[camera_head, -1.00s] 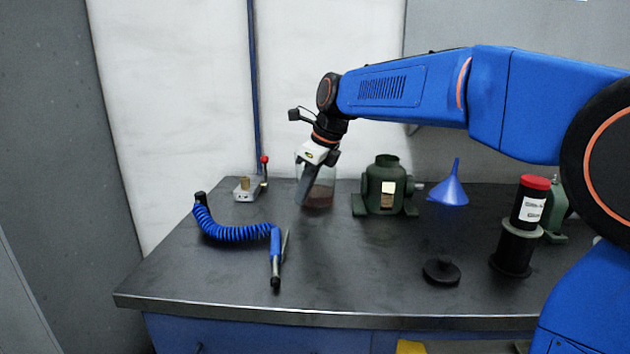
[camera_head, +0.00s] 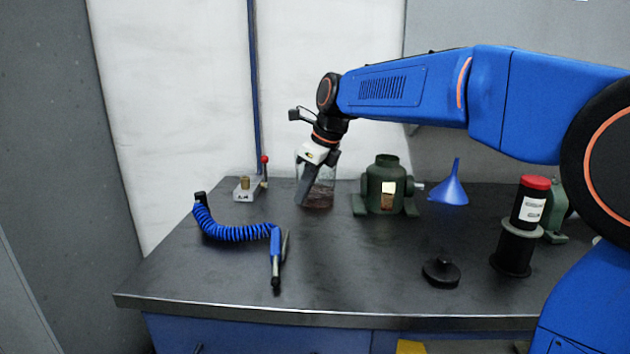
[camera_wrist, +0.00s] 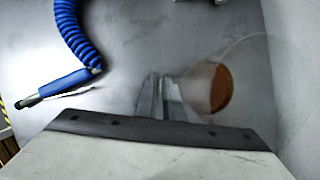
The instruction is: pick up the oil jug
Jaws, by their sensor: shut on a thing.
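The oil jug (camera_head: 324,190) is a clear vessel with dark brown liquid low in it, at the back of the bench, left of the green pump-like housing. My gripper (camera_head: 304,193) reaches down at a tilt over its left front and is shut on it; the fingers cover part of the jug. In the wrist view my gripper (camera_wrist: 162,96) has its narrow fingers close together beside the jug's pale clear wall, with the orange-brown oil of the jug (camera_wrist: 221,90) to their right. Whether the jug's base touches the bench is hard to tell.
The green housing (camera_head: 385,190) stands close right of the jug, then a blue funnel (camera_head: 450,190). A small valve block (camera_head: 246,190) is to the left. A blue coiled hose (camera_head: 235,234) lies at front left. A red-capped black bottle (camera_head: 530,203) stands at right.

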